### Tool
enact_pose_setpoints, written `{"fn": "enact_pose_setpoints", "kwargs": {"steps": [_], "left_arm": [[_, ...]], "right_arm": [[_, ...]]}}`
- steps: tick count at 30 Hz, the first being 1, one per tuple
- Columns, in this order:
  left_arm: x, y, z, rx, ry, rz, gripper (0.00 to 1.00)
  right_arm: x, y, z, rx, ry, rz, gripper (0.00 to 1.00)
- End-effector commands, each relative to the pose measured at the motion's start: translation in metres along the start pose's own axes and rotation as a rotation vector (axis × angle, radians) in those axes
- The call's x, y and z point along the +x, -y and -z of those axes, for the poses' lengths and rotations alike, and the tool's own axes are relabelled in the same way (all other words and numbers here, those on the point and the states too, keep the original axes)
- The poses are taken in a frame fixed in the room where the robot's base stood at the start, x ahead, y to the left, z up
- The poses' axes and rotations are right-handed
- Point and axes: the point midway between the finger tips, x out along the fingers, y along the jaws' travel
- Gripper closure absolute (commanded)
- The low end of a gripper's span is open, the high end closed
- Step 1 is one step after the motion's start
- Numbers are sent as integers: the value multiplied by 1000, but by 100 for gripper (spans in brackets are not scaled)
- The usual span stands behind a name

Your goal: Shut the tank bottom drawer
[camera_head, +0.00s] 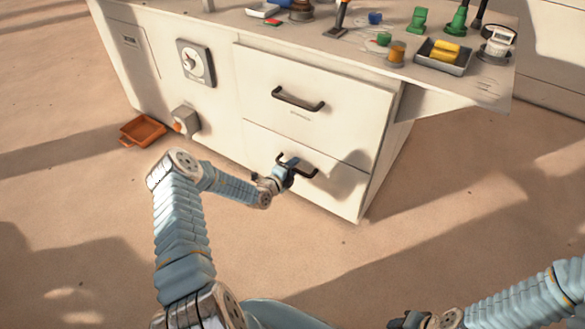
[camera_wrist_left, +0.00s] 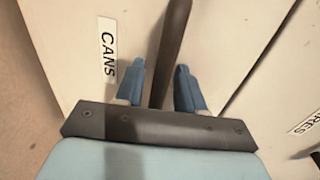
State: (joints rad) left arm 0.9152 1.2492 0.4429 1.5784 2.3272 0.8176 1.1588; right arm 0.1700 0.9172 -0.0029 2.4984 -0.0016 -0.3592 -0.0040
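The white bottom drawer (camera_head: 328,188) is the lower of two fronts in the cabinet; its front looks nearly flush, and I cannot tell whether a small gap is left. Its dark bar handle (camera_head: 310,172) shows in the head view and runs up the left wrist view (camera_wrist_left: 174,42), beside a "CANS" label (camera_wrist_left: 108,50). My left gripper (camera_head: 291,165) is at this handle. In the left wrist view its blue fingers (camera_wrist_left: 161,84) are apart, one on each side of the bar, with gaps visible. My right gripper (camera_head: 400,322) is partly cut off at the bottom edge.
The top drawer (camera_head: 320,100) has its own handle (camera_head: 298,99). A dial (camera_head: 195,62) and a grey box with an orange knob (camera_head: 185,121) are on the left of the cabinet. An orange tray (camera_head: 143,131) lies on the floor. Small items crowd the worktop; the front floor is clear.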

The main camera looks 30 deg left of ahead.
Motion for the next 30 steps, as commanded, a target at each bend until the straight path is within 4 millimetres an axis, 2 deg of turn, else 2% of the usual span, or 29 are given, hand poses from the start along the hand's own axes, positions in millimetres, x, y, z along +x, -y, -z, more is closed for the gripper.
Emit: {"fn": "enact_pose_setpoints", "kwargs": {"steps": [5, 8, 11, 21, 25, 30], "left_arm": [[-1, 2, 1, 0, -2, 2, 60], [-9, 2, 0, 0, -1, 1, 60], [-27, 2, 0, -3, 0, -1, 60], [-108, 1, -1, -1, 1, -1, 60], [-127, 1, 0, 0, 0, 0, 60], [-137, 0, 0, 0, 0, 0, 60]], "right_arm": [[-1, 0, 0, 0, 0, 0, 57], [-3, 1, 0, 0, 0, 0, 57], [-7, 2, 0, 0, -1, -1, 57], [-17, 6, 0, -1, -1, -1, 57], [-18, 8, 0, -2, 0, 0, 57], [-19, 8, 0, -3, 1, 1, 57]]}}
